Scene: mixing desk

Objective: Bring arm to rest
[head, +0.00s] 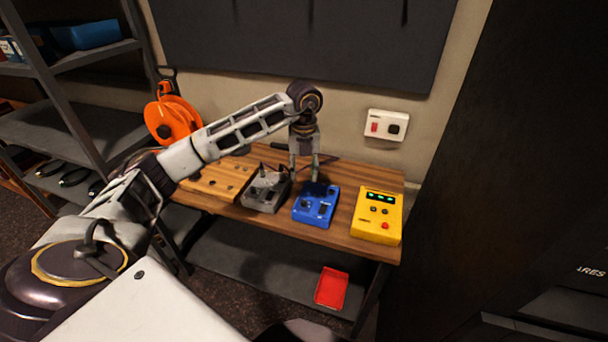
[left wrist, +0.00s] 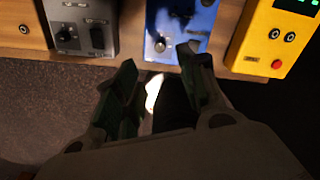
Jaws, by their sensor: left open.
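My left arm reaches in from the left in the head view, and my left gripper (head: 304,168) points down over the desk between the grey box and the blue box. In the left wrist view its two fingers (left wrist: 160,85) are apart with nothing held between them. The grey box (head: 265,190) with knobs also shows in the left wrist view (left wrist: 80,28). The blue box (head: 316,205) sits just right of the fingers in the head view and shows in the left wrist view (left wrist: 180,20). My right gripper is in neither view.
A yellow box (head: 377,215) with green lights stands at the right of the wooden desk (head: 345,185). A red tray (head: 331,289) lies on the lower shelf. An orange cable reel (head: 172,119) is behind my arm. A white switch plate (head: 386,125) is on the wall.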

